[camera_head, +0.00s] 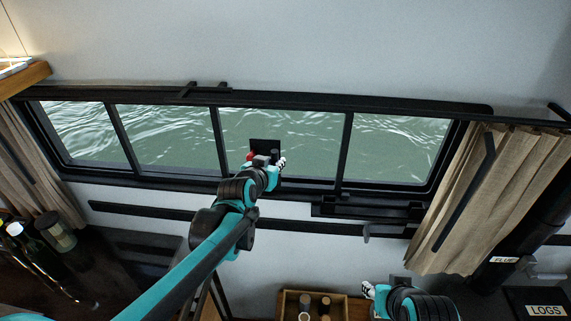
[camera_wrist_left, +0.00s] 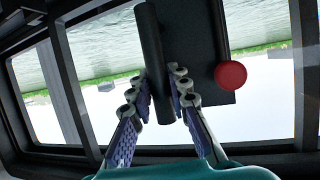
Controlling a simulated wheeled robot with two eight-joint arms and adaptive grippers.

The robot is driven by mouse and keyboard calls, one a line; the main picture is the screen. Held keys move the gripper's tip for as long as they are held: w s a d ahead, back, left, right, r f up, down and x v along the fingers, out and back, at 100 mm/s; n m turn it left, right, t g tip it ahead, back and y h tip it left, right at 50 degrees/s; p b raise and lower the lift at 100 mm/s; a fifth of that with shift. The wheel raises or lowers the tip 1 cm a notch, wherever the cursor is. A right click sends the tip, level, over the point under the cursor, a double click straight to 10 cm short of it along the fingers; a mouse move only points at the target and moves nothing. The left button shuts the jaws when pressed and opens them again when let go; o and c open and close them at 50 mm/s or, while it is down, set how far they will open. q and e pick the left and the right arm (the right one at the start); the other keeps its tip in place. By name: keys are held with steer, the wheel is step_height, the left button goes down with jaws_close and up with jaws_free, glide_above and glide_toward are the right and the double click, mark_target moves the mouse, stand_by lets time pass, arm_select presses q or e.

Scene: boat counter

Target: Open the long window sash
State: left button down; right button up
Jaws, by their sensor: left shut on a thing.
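The long window (camera_head: 180,135) spans the wall in the head view, with several panes in a dark frame and water showing through the glass. A black plate (camera_head: 264,146) with a red knob sits in front of a middle pane. In the left wrist view, the plate (camera_wrist_left: 205,45), the round red knob (camera_wrist_left: 230,75) and a black cylindrical handle (camera_wrist_left: 152,60) show close up. My left gripper (camera_head: 279,163) has its fingers on both sides of the handle's lower end and is shut on it. My right gripper (camera_head: 368,290) is low at the right, partly hidden, away from the window.
Beige curtains hang at the left (camera_head: 30,150) and right (camera_head: 480,200) ends of the window. A dark rail (camera_head: 150,212) and a black ledge (camera_head: 350,209) run below it. A wooden box (camera_head: 285,305) with jars and a bottle (camera_head: 15,230) stand lower down.

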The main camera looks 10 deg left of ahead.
arm_select(q)
steer(key=shift+a, duration=1.15)
steer(key=c, duration=1.4)
jaws_free()
steer(key=v, duration=1.2)
steer(key=shift+r, duration=0.1)
